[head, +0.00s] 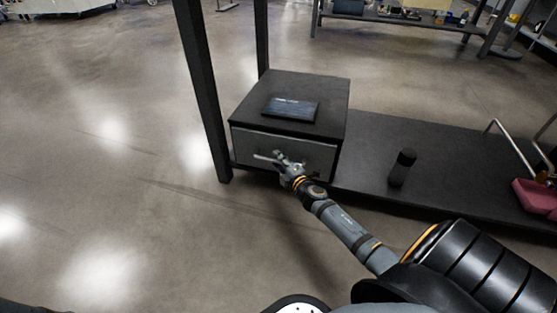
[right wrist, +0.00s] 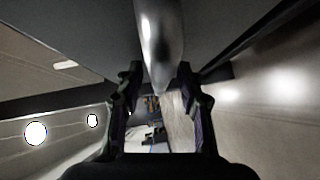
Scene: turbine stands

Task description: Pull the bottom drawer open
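A dark cabinet (head: 335,95) stands on the low shelf, and a single grey drawer front (head: 310,150) shows on it. The drawer looks closed, its front level with the cabinet. Its light metal handle (head: 263,157) sticks out to the left of my right gripper (head: 281,160), which is at the drawer front. In the right wrist view the shiny handle (right wrist: 160,40) comes down from the top between the two fingertips. My right gripper (right wrist: 158,78) looks open around it, with a narrow gap on the left; contact on the right is unclear. My left gripper is out of view.
A dark flat object (head: 291,108) lies on the cabinet top. A dark bottle (head: 402,167) stands on the black shelf (head: 370,140), with a red item (head: 535,197) farther right. A black post (head: 203,90) rises at the cabinet's left. The floor in front and left is clear.

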